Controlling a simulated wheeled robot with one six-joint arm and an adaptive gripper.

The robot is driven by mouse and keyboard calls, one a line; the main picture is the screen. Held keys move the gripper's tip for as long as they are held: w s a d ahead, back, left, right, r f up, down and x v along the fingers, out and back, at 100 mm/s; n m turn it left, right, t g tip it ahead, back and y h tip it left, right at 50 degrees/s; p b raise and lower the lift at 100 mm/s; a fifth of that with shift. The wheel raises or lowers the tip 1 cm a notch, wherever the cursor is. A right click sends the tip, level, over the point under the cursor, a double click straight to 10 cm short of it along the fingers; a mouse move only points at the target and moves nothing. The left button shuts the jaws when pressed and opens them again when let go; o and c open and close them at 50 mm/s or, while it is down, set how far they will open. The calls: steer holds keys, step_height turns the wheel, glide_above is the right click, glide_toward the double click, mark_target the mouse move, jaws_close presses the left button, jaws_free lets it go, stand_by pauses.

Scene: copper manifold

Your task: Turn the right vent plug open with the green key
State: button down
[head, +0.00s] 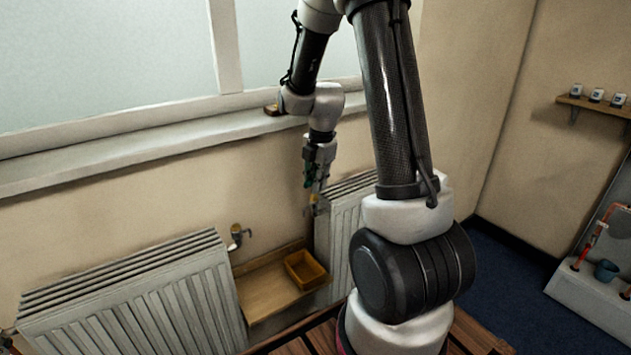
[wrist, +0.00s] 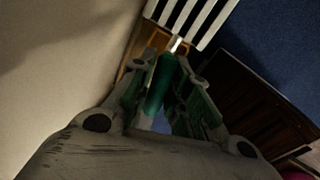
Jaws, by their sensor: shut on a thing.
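My gripper (head: 314,183) is shut on the green key (wrist: 158,85), above the left end of the right radiator (head: 345,212). The wrist view shows the green handle between my fingers (wrist: 165,100), with a pale metal shaft (wrist: 176,43) pointing away toward the white radiator slats (wrist: 195,18). In the head view, a small brass-coloured fitting (head: 319,205) sits just below my gripper at that radiator's left end. It looks like the right vent plug. I cannot tell whether the key touches it.
A wooden shelf (head: 262,292) with an orange-brown tray (head: 305,270) lies between the radiators. The window sill (head: 150,133) runs above. A wall shelf (head: 590,104) holds several small jars.

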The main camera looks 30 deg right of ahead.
steer(key=shift+n, duration=1.2)
